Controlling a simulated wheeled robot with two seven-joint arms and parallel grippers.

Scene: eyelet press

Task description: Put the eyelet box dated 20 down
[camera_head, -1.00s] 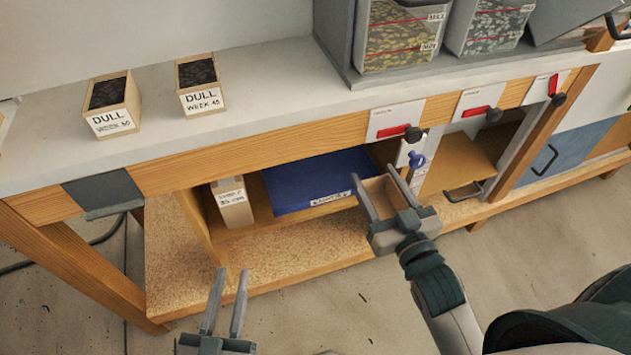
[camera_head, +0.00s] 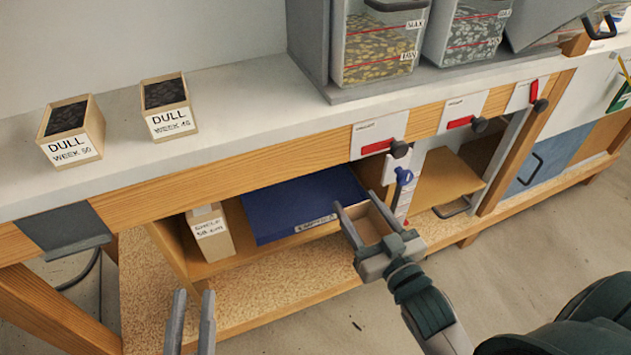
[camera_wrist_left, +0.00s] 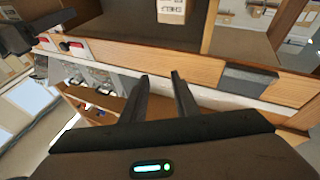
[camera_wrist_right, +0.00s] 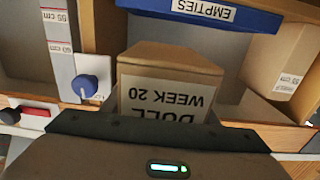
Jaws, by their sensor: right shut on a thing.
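The eyelet box labelled DULL WEEK 20 (camera_wrist_right: 165,82) is held in my right gripper (camera_head: 364,215). Its label reads upside down in the right wrist view. In the head view the open-topped box (camera_head: 368,226) sits between the fingers, in front of the under-bench shelf and apart from it. My left gripper (camera_head: 192,294) is open and empty, low at the front left; its two fingers show apart in the left wrist view (camera_wrist_left: 160,76). Two other DULL boxes stand on the bench top, one marked WEEK 50 (camera_head: 70,150) and one whose week is hard to read (camera_head: 170,122).
A blue tray (camera_head: 280,212) labelled EMPTIES lies on the shelf under the bench. A cardboard box marked with a shelf height (camera_head: 211,232) stands left of it. A blue-knobbed post (camera_head: 403,178) stands right. Red handles (camera_head: 376,146) line the bench front. Clear bench top lies right of the DULL boxes.

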